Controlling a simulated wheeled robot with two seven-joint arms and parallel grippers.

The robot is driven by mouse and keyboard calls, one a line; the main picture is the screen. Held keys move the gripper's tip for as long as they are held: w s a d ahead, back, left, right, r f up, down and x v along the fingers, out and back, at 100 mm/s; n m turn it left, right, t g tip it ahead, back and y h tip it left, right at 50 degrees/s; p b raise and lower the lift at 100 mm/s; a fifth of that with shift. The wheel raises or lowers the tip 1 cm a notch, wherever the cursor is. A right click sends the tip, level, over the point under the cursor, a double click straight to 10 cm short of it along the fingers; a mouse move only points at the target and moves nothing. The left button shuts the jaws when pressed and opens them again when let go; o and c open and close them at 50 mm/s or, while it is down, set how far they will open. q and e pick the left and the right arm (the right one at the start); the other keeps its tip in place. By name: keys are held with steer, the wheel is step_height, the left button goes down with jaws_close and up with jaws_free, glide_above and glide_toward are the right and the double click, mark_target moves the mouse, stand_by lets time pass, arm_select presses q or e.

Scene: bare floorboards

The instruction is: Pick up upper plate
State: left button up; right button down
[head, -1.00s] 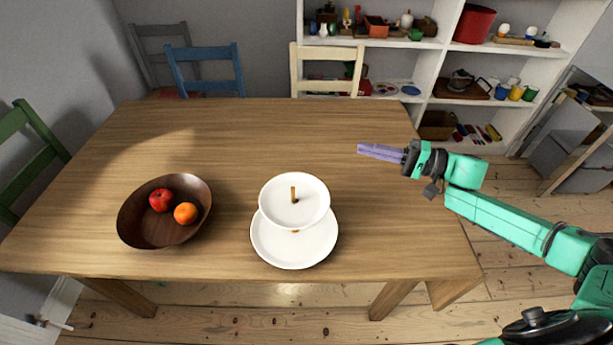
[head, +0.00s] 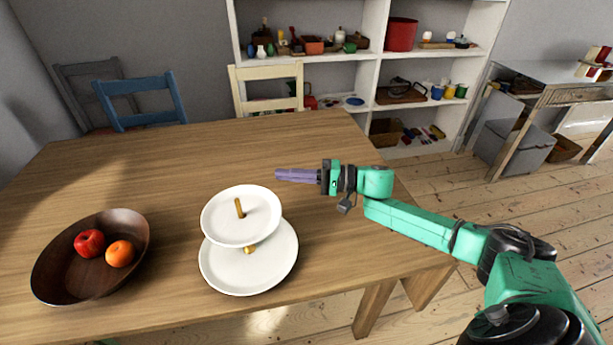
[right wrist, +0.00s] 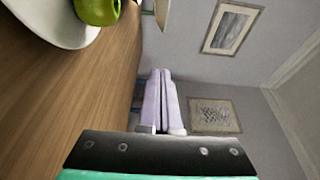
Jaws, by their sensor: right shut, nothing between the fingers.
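A two-tier white stand sits near the table's front edge in the head view. Its round upper plate (head: 222,219), with a short wooden post through its centre, is above the wider lower plate (head: 272,272). My right gripper (head: 278,174), with pale purple fingers, is shut and empty. It is up and to the right of the upper plate, apart from it. The fingers (right wrist: 160,72) also show shut in the right wrist view. There a green fruit (right wrist: 97,9) sits on a white plate (right wrist: 52,25), probably the lower one; it is hidden in the head view. My left gripper is out of view.
A dark wooden bowl (head: 62,278) with a red apple (head: 89,243) and an orange (head: 120,253) stands left of the stand. A blue chair (head: 140,101) and a cream chair (head: 268,88) stand behind the table (head: 150,175). The tabletop behind the stand is clear.

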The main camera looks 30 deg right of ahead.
steer(key=a, duration=0.1)
steer(key=s+a, duration=0.1)
steer(key=a, duration=0.1)
steer(key=a+p, duration=0.1)
steer(key=shift+s+a, duration=0.35)
